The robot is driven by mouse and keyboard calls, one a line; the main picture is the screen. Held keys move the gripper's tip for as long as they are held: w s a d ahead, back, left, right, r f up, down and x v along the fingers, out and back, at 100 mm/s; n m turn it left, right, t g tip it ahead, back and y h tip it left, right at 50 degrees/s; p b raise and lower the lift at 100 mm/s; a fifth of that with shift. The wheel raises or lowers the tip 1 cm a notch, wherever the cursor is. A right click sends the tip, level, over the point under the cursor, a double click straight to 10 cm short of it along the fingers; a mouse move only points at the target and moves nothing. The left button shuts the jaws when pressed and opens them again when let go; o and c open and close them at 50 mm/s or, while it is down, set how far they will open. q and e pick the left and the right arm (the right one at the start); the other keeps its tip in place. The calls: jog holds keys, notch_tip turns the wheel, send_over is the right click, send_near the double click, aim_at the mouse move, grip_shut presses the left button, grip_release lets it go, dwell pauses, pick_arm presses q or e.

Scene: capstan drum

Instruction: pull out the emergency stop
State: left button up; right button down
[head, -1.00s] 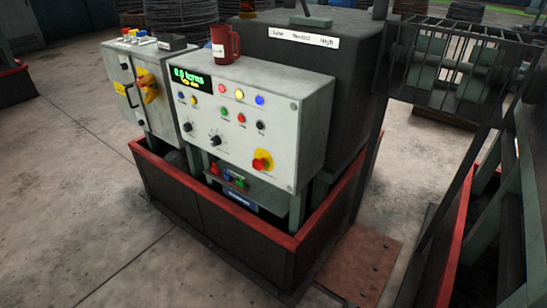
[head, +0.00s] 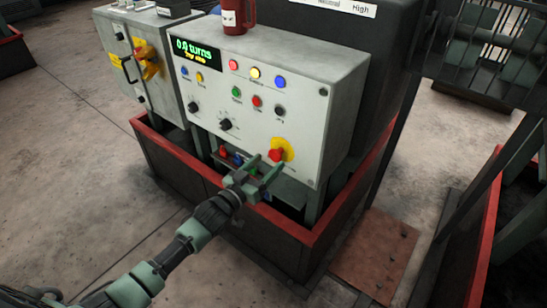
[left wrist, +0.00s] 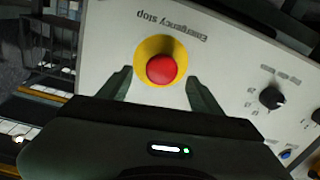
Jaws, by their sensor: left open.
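The emergency stop is a red mushroom button (head: 275,155) on a yellow round plate (head: 288,147), low on the right of the white control panel (head: 318,130). My left gripper (head: 265,173) is open, with its fingers pointing at the panel just below and in front of the button. In the left wrist view the red button (left wrist: 162,69) lies between the two open fingertips (left wrist: 158,85), below the upside-down label "Emergency stop" (left wrist: 157,24). The fingers do not appear to touch the button. My right gripper is not in view.
Coloured buttons and black knobs (head: 226,125) sit left of the stop. A red-rimmed skirt (head: 335,225) surrounds the base. Open floor lies in front.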

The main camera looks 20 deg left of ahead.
aim_at(274, 157)
pick_arm(q)
jog(key=shift+x, duration=1.7)
jog(key=shift+f, duration=0.1)
